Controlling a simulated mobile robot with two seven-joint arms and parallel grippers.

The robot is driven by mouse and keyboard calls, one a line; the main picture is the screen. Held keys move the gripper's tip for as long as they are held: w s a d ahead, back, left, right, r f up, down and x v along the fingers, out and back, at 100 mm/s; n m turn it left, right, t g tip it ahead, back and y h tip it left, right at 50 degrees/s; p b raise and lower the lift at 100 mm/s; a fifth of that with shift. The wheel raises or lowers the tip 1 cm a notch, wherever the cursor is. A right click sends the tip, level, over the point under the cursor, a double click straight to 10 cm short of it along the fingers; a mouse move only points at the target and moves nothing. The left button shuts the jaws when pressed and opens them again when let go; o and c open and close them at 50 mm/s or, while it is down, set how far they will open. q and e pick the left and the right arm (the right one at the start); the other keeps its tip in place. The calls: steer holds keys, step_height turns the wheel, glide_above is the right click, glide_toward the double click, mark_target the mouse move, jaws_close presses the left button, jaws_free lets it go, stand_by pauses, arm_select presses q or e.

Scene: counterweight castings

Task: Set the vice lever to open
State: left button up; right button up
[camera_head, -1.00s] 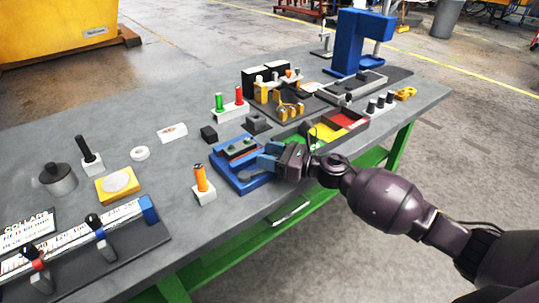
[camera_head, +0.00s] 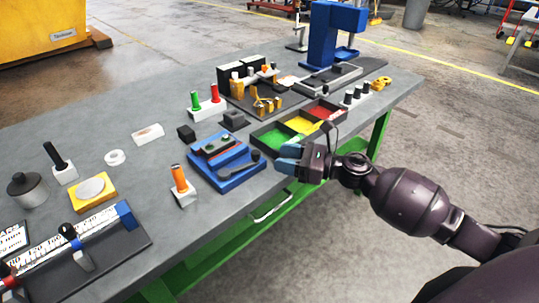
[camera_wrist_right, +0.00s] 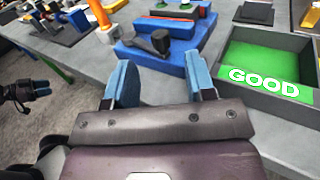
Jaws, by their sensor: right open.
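The vice (camera_wrist_right: 192,64) and lever (camera_wrist_right: 140,42) also show in the right wrist view, ahead of the fingers. My right gripper (camera_head: 288,158) is open and empty, just right of the vice and apart from the lever. In the wrist view its blue fingers (camera_wrist_right: 160,80) point at the vice. My left gripper (camera_wrist_right: 38,90) shows small at the left edge there.
A tray (camera_head: 262,136) with green, yellow and red compartments stands right beside the vice. An orange-handled tool (camera_head: 179,179) stands in a white block to the left. Dark blocks (camera_head: 233,119) sit behind.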

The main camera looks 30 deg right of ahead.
steer(key=shift+s+d, duration=0.4)
steer(key=shift+d, duration=0.05)
